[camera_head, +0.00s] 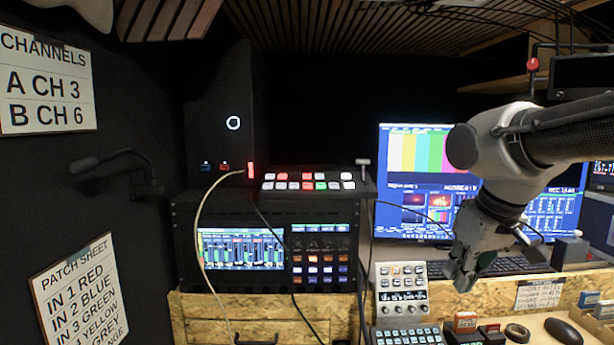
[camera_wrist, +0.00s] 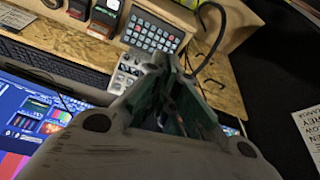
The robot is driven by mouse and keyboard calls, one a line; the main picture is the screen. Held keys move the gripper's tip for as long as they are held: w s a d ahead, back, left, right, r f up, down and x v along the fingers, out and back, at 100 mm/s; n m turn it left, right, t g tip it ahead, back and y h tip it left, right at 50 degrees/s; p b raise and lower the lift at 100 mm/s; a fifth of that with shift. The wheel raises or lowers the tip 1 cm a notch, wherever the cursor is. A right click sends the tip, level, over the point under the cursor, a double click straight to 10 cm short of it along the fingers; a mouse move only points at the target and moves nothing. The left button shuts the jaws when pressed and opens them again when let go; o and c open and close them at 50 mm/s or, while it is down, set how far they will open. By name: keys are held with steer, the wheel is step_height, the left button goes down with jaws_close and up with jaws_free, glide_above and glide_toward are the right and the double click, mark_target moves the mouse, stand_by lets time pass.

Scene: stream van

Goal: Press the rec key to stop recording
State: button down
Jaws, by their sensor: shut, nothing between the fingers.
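I cannot make out which key is the rec key; no key label is readable. Candidate key panels are the grey control panel (camera_head: 402,289) with small keys and knobs, the dark keypad (camera_head: 408,336) in front of it, and the switcher (camera_head: 308,181) with white, red and green buttons on the rack. My gripper (camera_head: 463,283) is shut and empty, pointing down just right of the grey panel and apart from it, in front of the monitor. In the wrist view my gripper (camera_wrist: 172,66) covers part of the grey panel (camera_wrist: 131,70); the keypad (camera_wrist: 152,33) lies beyond the fingertips.
The monitor (camera_head: 408,150) with colour bars stands behind my arm, with a keyboard (camera_head: 510,265) below. A wooden ledge (camera_head: 480,295) borders the desk. Small boxes (camera_head: 466,322), a black ring (camera_head: 517,332) and a mouse (camera_head: 563,331) sit front right. Cables (camera_head: 203,240) hang across the rack.

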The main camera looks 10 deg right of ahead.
steer(key=w+a+r, duration=0.3)
steer(key=w+a, duration=0.1)
steer(key=w, duration=0.5)
steer(key=w+a+r+t+y, duration=0.1)
steer(key=w+a+r, duration=0.3)
steer(key=w, duration=0.5)
steer(key=w+a+r+t+y, duration=0.1)
steer(key=w+a+r, duration=0.3)
steer(key=w, duration=0.5)
steer(key=shift+a, duration=0.8)
steer(key=t, duration=0.2)
glide_toward(310, 176)
steer(key=shift+w+a+f+m+y, duration=0.1)
steer(key=shift+a+f+m+y, duration=0.1)
steer(key=shift+f, duration=0.3)
steer(key=shift+w+a+f+m+y, duration=0.1)
steer(key=shift+a+f+y, duration=0.1)
steer(key=shift+f, duration=0.25)
steer(key=w+a+r+m+t, duration=0.1)
steer(key=w+r, duration=0.3)
steer(key=r, duration=0.4)
steer(key=shift+m+t+y, duration=0.4)
steer(key=shift+m+t, duration=0.5)
steer(key=shift+a+f, duration=0.1)
steer(key=shift+f, duration=0.05)
